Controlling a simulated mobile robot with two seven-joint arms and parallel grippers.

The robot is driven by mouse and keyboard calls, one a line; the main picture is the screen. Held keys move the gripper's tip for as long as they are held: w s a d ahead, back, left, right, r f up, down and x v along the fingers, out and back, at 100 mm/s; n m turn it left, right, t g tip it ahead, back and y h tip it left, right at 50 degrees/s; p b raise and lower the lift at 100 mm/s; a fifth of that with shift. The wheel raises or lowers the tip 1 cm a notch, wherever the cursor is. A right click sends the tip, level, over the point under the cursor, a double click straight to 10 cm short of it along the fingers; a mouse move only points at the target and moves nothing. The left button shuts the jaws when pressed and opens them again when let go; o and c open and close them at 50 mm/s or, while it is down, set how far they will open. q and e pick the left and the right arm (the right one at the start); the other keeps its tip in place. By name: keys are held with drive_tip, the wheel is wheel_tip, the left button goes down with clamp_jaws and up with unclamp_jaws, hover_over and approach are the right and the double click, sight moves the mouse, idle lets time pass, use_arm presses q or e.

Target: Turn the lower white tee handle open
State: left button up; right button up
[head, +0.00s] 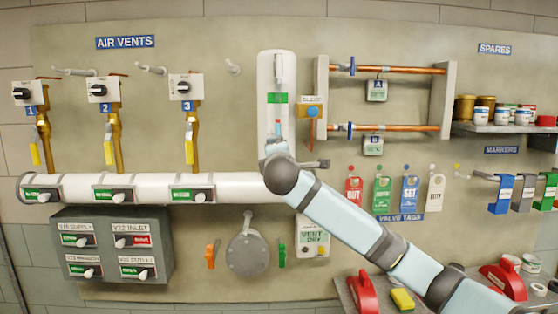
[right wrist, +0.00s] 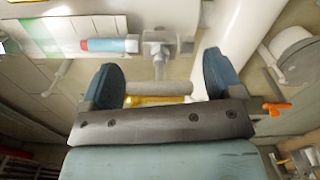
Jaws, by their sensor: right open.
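The light grey-white tee handle (right wrist: 158,88) shows in the right wrist view as a short bar on a stem from a grey valve body (right wrist: 160,48). My right gripper (right wrist: 160,80) is open, with one dark finger beyond each end of the bar. I cannot tell whether either finger touches it. In the head view my right gripper (head: 276,150) is at the lower part of the upright white pipe (head: 264,85) and hides the lower handle. An upper white handle (head: 279,68) shows on that pipe above a green label. My left gripper is out of view.
A red and blue piece (right wrist: 108,45) sits beside the valve body. A horizontal white pipe (head: 75,186) with several handles runs left. A grey box (head: 110,254) is lower left.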

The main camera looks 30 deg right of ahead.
drive_tip(key=b+v, duration=0.3)
drive_tip(key=v, duration=1)
drive_tip(key=shift+s+b, duration=0.4)
drive_tip(key=shift+a, duration=0.1)
drive_tip(key=shift+w, duration=0.1)
